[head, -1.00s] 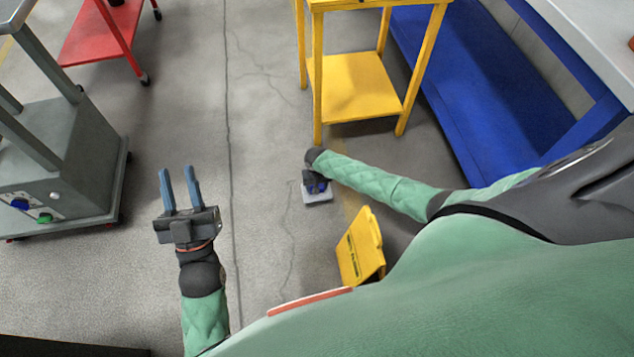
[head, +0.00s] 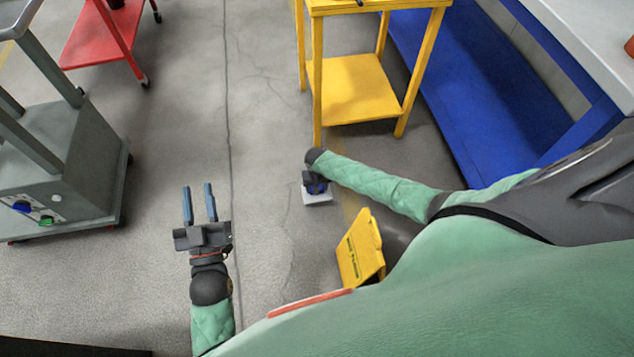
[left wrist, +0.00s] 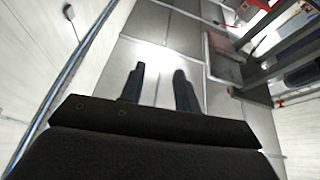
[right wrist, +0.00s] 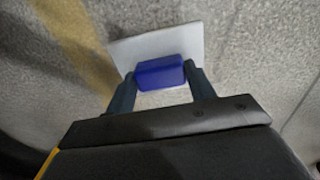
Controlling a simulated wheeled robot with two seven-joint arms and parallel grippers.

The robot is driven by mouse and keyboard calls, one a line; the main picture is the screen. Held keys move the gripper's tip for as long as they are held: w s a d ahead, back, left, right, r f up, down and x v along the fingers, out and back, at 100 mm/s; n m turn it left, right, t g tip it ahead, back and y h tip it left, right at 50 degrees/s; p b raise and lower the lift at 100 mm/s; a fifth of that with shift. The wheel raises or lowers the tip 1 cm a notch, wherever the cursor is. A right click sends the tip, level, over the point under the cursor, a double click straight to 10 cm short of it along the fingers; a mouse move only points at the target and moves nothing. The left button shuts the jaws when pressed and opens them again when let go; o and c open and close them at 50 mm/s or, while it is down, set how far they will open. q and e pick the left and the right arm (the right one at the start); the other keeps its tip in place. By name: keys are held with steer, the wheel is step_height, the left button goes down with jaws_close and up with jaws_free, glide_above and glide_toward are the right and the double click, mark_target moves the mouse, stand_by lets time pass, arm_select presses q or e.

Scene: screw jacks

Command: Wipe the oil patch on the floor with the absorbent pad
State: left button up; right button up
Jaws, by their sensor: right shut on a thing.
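The absorbent pad (head: 318,198) is a flat white square with a blue grip block. It is at floor level in the head view, between the yellow stand and the yellow floor sign. In the right wrist view the white pad (right wrist: 190,42) and its blue block (right wrist: 160,73) show clearly. My right gripper (right wrist: 158,78) is shut on the blue block, one finger on each side. My left gripper (head: 199,203) is open and empty above the floor at left of centre. I see no distinct dark oil patch; the pad and my right arm may hide it.
A yellow stand (head: 355,88) is just beyond the pad. A yellow folding floor sign (head: 360,250) stands near my body. A grey cart (head: 60,165) is at left, a red cart (head: 98,45) at the back left, a blue bench (head: 470,90) at right. The middle floor is clear.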

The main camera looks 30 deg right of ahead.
steer(key=shift+r, duration=0.25)
steer(key=shift+r+p, duration=0.1)
steer(key=shift+p, duration=0.2)
steer(key=shift+r, duration=0.2)
steer(key=shift+r+p, duration=0.15)
steer(key=shift+p, duration=0.2)
steer(key=shift+r, duration=0.15)
steer(key=shift+r+p, duration=0.15)
steer(key=shift+p, duration=0.15)
steer(key=shift+r, duration=0.15)
arm_select(q)
steer(key=s+f+g+y, duration=0.1)
steer(key=f+g, duration=0.3)
steer(key=f, duration=0.9)
steer(key=s+f+g+y, duration=0.1)
steer(key=s+f+g, duration=0.2)
steer(key=f, duration=0.9)
steer(key=shift+s+a+f+g, duration=0.15)
steer(key=shift+s+f+g, duration=0.25)
steer(key=shift+g, duration=0.8)
steer(key=shift+s, duration=0.1)
